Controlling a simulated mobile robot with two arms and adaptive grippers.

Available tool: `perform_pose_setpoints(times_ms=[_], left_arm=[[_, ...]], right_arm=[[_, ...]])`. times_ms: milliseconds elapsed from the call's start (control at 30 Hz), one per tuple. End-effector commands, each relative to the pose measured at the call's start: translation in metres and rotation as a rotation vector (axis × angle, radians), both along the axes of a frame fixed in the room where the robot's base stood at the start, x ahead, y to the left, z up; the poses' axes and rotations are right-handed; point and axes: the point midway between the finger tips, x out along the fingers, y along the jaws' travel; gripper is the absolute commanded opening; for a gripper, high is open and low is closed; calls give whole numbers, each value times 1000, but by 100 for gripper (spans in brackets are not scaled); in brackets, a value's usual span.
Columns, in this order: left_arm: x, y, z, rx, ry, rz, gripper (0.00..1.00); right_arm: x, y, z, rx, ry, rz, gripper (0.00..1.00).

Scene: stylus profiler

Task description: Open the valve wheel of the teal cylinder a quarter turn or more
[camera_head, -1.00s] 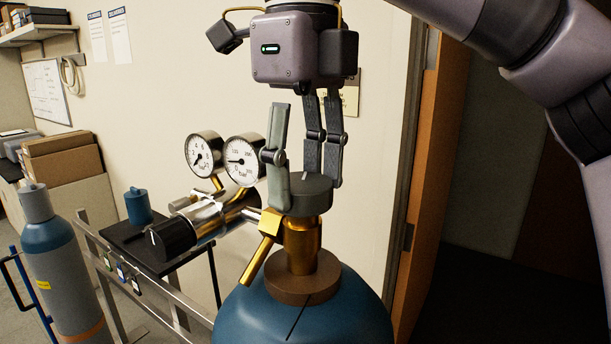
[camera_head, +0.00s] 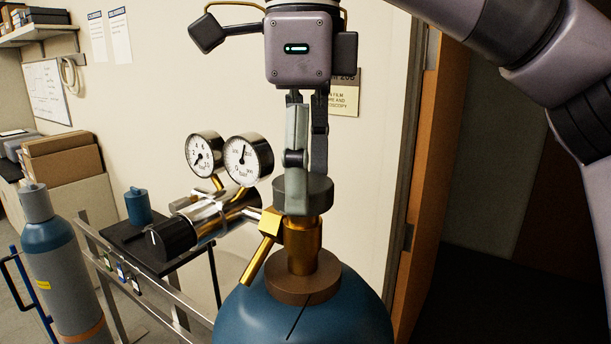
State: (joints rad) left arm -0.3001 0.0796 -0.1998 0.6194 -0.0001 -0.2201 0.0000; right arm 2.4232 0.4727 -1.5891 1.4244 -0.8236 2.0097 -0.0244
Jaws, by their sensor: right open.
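The teal cylinder (camera_head: 345,315) stands at the bottom centre, with a brass valve (camera_head: 303,245) on its neck. The dark grey valve wheel (camera_head: 321,190) sits on top of the valve. My right gripper (camera_head: 307,188) comes down from above with its fingers astride the wheel. One finger crosses the wheel's near side and partly hides it; another is behind it. The jaws are open, and I cannot tell whether a finger touches the rim. The wheel's top mark is not visible. My left gripper is not in view.
A regulator (camera_head: 220,210) with a black knob (camera_head: 172,240) and two gauges extends left from the valve. The right gauge (camera_head: 247,160) has its needle pointing up. A grey-and-blue cylinder (camera_head: 65,270) stands at the left. An orange-brown door frame (camera_head: 425,200) is at the right.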

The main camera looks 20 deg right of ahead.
Motion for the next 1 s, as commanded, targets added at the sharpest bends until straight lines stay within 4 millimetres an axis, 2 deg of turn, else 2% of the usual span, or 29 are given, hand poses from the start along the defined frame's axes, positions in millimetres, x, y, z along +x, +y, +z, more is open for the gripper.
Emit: perform_pose_setpoints(times_ms=[267, 533, 567, 833, 1000], left_arm=[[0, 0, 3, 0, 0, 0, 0], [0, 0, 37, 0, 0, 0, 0], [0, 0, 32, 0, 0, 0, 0], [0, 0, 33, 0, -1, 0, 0], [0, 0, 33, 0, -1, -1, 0]], right_arm=[[0, 0, 3, 0, 0, -1, 70], [0, 0, 32, 0, 1, 1, 70], [0, 0, 33, -1, -2, -2, 70], [0, 1, 61, -3, -2, -4, 70], [0, 0, 70, 0, -1, -1, 70]])
